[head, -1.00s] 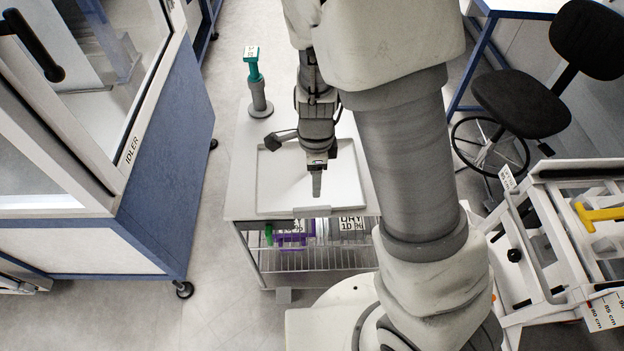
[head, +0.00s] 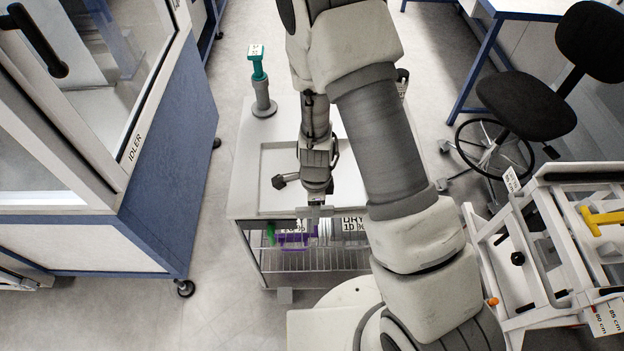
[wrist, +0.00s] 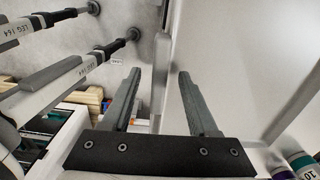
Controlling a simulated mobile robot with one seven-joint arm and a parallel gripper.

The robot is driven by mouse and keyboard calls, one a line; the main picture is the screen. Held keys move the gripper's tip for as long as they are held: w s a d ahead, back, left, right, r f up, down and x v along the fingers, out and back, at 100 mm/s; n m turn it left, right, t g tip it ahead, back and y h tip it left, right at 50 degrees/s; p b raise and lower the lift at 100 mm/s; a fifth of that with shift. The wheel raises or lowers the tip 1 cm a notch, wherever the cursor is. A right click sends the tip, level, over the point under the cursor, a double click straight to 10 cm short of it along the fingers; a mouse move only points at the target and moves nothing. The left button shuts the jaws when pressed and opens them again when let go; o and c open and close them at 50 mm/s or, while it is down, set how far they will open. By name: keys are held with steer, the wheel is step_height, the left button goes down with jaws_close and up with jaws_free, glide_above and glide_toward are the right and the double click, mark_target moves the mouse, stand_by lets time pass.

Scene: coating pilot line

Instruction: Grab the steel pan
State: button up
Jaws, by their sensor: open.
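The steel pan (head: 276,165) is a shallow, pale grey rectangular tray lying flat on top of a small cart. A grey tab (head: 308,212) shows at its front edge. My gripper (head: 316,203) points down over the front edge of the pan, close to the tab. In the wrist view my gripper (wrist: 160,75) has its two fingers wide apart with nothing held between them. A pale surface, likely the pan, fills the right of that view. My arm hides the right part of the pan, and I cannot tell whether the fingers touch it.
A grey post with a teal top (head: 260,80) stands on the cart's back left corner. Labelled items (head: 345,226) sit on the cart's lower shelf. A blue-and-white cabinet (head: 165,190) stands left, a black chair (head: 525,105) and white frame (head: 545,225) right. Floor is clear between cabinet and cart.

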steer(key=shift+f, duration=0.35)
jaws_close()
stand_by(1.2)
